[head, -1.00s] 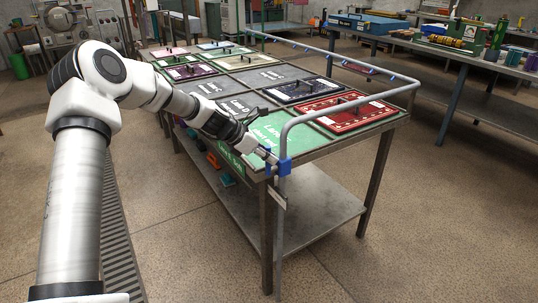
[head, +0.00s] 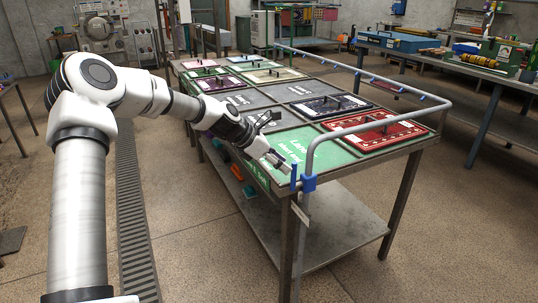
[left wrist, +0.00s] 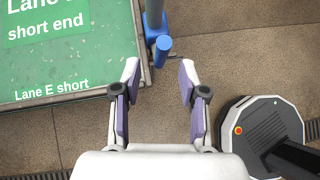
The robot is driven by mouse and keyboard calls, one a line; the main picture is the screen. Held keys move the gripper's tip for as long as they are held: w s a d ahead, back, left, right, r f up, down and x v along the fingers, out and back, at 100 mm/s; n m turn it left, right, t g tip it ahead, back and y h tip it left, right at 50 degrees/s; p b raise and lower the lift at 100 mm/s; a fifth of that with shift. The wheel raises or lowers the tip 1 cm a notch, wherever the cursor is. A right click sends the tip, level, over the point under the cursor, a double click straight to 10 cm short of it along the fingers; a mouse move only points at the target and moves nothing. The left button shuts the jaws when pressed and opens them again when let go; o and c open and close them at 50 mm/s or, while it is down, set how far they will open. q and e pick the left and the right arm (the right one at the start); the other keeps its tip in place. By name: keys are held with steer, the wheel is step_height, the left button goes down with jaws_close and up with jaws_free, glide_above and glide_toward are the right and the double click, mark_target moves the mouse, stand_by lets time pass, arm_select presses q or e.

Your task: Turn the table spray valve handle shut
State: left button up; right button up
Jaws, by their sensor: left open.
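The blue valve handle (head: 294,177) stands as a short upright lever beside a blue valve body (head: 309,183) on the grey spray pipe (head: 307,160), at the table's near corner. In the left wrist view the handle (left wrist: 163,46) is a blue lever with its rounded end toward me, just beyond the fingertips. My left gripper (head: 281,163) is open beside the handle; in the left wrist view its two fingers (left wrist: 160,72) are spread, with nothing between them. I cannot tell whether a finger touches the handle. My right gripper is in no view.
The green table panel (head: 283,150) lies close under and beside my left gripper. The pipe rail (head: 400,82) runs around the table's right side. A red framed panel (head: 375,132) lies farther along. The lower shelf (head: 330,225) and floor in front are mostly clear.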

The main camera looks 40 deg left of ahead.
arm_select(q)
steer(key=v, duration=0.6)
steer(key=shift+s, duration=0.15)
steer(key=shift+a, duration=0.1)
